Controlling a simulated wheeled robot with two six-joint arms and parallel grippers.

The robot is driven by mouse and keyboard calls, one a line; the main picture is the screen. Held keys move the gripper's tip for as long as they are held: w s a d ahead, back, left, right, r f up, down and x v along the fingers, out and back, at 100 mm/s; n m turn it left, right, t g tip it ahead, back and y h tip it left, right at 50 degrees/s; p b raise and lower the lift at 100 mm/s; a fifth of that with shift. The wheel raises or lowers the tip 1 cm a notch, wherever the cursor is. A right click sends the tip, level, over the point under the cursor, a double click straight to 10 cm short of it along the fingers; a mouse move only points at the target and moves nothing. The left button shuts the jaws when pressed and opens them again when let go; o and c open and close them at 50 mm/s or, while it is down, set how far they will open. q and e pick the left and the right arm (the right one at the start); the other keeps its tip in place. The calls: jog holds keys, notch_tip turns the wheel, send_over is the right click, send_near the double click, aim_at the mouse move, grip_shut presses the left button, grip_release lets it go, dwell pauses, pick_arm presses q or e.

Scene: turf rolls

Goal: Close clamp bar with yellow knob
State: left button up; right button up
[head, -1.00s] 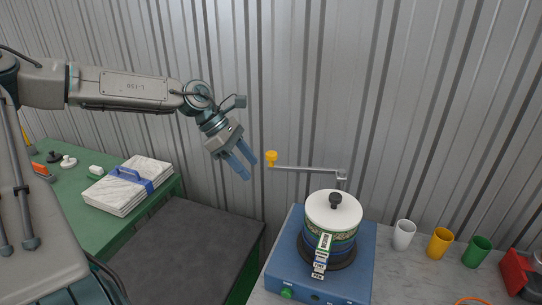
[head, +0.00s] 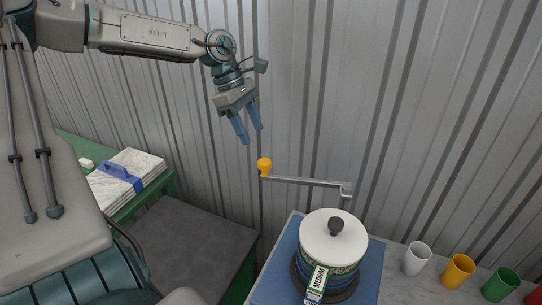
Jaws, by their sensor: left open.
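The clamp bar (head: 305,181) is a grey metal bar on a post behind the blue machine (head: 278,284). Its yellow knob (head: 264,166) is at the bar's left end, and the bar points left, away from above the machine. A round stack with a white lid (head: 320,245) and black knob (head: 336,226) sits on the machine. A tag reading "MEDIUM" (head: 318,277) hangs on its front. My left gripper (head: 249,134) is open and empty, fingers pointing down, above and slightly left of the yellow knob, apart from it. My right gripper is not in view.
White (head: 416,258), yellow (head: 457,271) and green (head: 500,284) cups stand on the counter at the right. A green table (head: 150,188) at the left holds white sheets with a blue strap (head: 122,176). A corrugated metal wall stands close behind the bar.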

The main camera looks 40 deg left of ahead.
aim_at(263, 160)
pick_arm(q)
jog(key=p+x, duration=0.1)
jog(key=x, duration=0.3)
jog(key=p+x, duration=0.2)
jog(key=x, duration=0.3)
jog(key=shift+s+d+r, duration=0.1)
jog(key=shift+s+d, duration=0.05)
jog(key=shift+s, duration=0.05)
jog(key=shift+d+f, duration=0.2)
jog(key=shift+f, duration=0.25)
jog(key=shift+w+f, duration=0.1)
jog(key=shift+f, duration=0.15)
jog(key=shift+c, duration=0.4)
grip_shut()
